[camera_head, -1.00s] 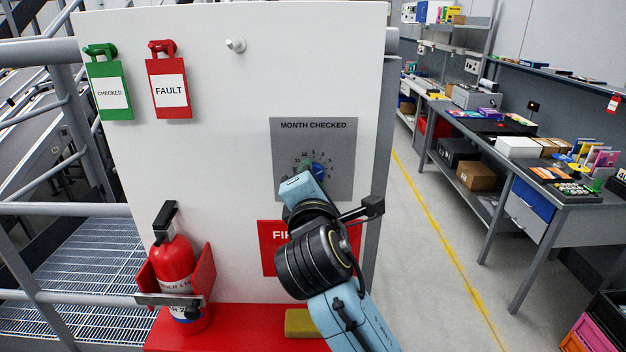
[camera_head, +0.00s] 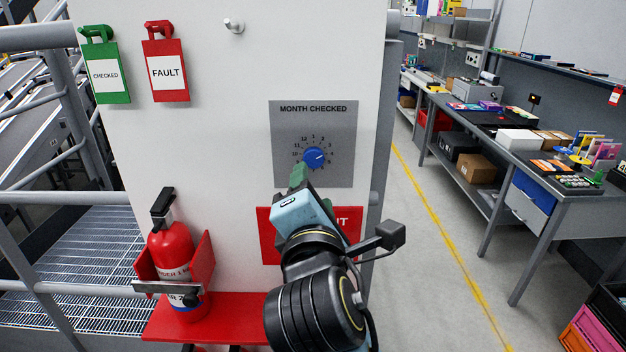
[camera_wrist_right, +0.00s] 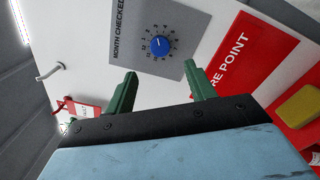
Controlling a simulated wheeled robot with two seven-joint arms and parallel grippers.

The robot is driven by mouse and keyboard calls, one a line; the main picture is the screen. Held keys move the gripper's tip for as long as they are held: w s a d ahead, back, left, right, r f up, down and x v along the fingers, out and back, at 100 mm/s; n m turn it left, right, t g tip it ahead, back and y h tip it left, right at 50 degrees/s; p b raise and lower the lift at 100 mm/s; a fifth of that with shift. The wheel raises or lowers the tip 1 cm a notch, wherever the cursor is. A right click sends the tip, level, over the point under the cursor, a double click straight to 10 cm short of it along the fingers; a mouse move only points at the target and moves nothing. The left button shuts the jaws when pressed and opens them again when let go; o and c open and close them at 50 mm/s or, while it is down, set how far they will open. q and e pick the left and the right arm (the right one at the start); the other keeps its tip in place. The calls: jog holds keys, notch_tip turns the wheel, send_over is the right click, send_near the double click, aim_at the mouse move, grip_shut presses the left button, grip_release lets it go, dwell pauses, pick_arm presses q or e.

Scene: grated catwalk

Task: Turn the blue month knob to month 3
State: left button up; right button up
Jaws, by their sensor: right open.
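The blue month knob (camera_head: 314,158) sits on a grey "MONTH CHECKED" plate (camera_head: 340,172) on the white panel. Printed numbers ring it. A pale mark on the knob points roughly right; the exact number is too small to tell. My right gripper (camera_head: 299,177) is just below and left of the knob, apart from it. In the right wrist view, the gripper (camera_wrist_right: 158,82) is open and empty. Its green fingers are spread, and the knob (camera_wrist_right: 160,46) shows beyond the gap between them. My left gripper is not in view.
A green CHECKED tag (camera_head: 106,73) and a red FAULT tag (camera_head: 167,72) hang at upper left. A fire extinguisher (camera_head: 172,255) stands at lower left by a red shelf (camera_head: 215,317). A red sign (camera_wrist_right: 245,60) lies below the plate. A yellow block (camera_wrist_right: 298,106) shows at right.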

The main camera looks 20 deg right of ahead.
jog(key=v, duration=0.4)
jog(key=shift+s, duration=0.15)
